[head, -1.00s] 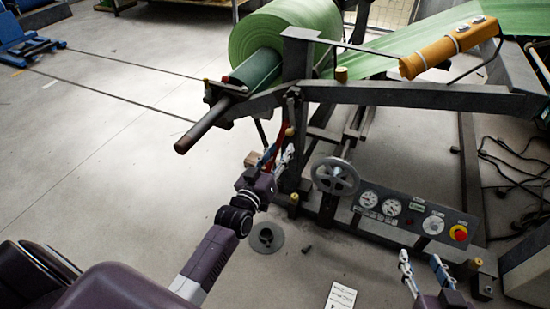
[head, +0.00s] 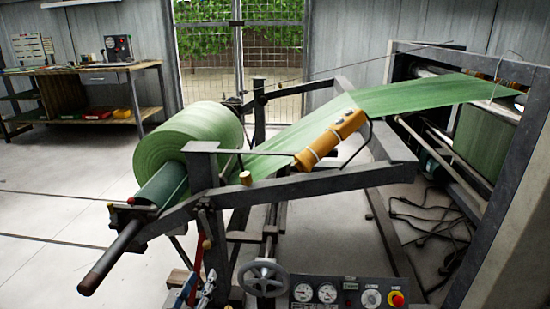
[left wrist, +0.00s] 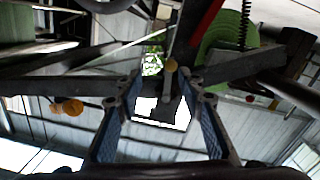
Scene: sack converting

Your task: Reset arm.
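My left gripper (head: 196,291) shows at the bottom edge of the head view, beside the front of the unwind stand. In the left wrist view its two blue-padded fingers (left wrist: 160,95) stand apart, with nothing clearly held between them. A dark lever with a tan knob (left wrist: 171,66) appears beyond the fingertips. In the head view a red bar (head: 195,272) and a tan knob (head: 207,244) are just above the gripper; whether it touches them I cannot tell. My right gripper is out of view.
The stand carries a green roll (head: 185,145), and its dark shaft end (head: 108,262) juts out front left. A handwheel (head: 263,278) and gauge panel (head: 345,293) are at the bottom. Open floor lies left.

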